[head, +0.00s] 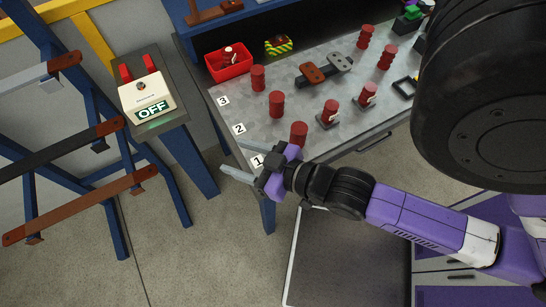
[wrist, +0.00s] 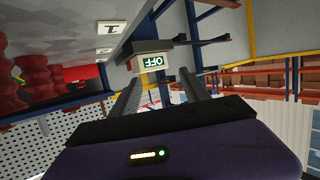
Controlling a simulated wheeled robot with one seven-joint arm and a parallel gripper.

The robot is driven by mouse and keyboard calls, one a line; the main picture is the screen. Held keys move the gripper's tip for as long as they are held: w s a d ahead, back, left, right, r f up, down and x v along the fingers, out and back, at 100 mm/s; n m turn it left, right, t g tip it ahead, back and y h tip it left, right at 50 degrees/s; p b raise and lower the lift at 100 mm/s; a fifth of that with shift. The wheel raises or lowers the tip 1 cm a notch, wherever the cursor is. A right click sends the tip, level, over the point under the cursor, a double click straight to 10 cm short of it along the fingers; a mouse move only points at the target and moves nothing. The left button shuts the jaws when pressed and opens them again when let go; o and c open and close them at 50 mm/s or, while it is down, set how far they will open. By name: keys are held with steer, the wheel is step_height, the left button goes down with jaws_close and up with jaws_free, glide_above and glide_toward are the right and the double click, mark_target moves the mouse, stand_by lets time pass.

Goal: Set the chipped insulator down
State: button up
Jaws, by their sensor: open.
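A red tray (head: 213,74) sits at the back left of the grey bench. A small red insulator (head: 229,55) with pale patches lies in it; I cannot make out a chip for certain. Three red ribbed insulators stand along the left edge beside marks 3 (head: 258,78), 2 (head: 276,105) and 1 (head: 299,133). My gripper (head: 236,160) is open and empty, off the bench's front left corner, near mark 1. In the wrist view my open jaws (wrist: 160,97) have nothing between them; blurred red insulators (wrist: 32,80) show at the left.
Two red insulators with pale tags stand on small bases (head: 328,118) mid-bench. A brown and grey link (head: 325,70) and more red insulators (head: 387,57) are behind. An OFF box (head: 148,98) stands on a stand at the left. Floor between stand and bench is free.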

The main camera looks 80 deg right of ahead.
steer(key=s+a+r+n+t+y, duration=0.1)
steer(key=s+a+r+y, duration=0.3)
steer(key=s+a, duration=0.4)
steer(key=shift+s+a+r+n, duration=0.15)
steer(key=shift+s+r+n, duration=0.3)
steer(key=shift+n, duration=0.45)
steer(key=shift+f+b, duration=0.95)
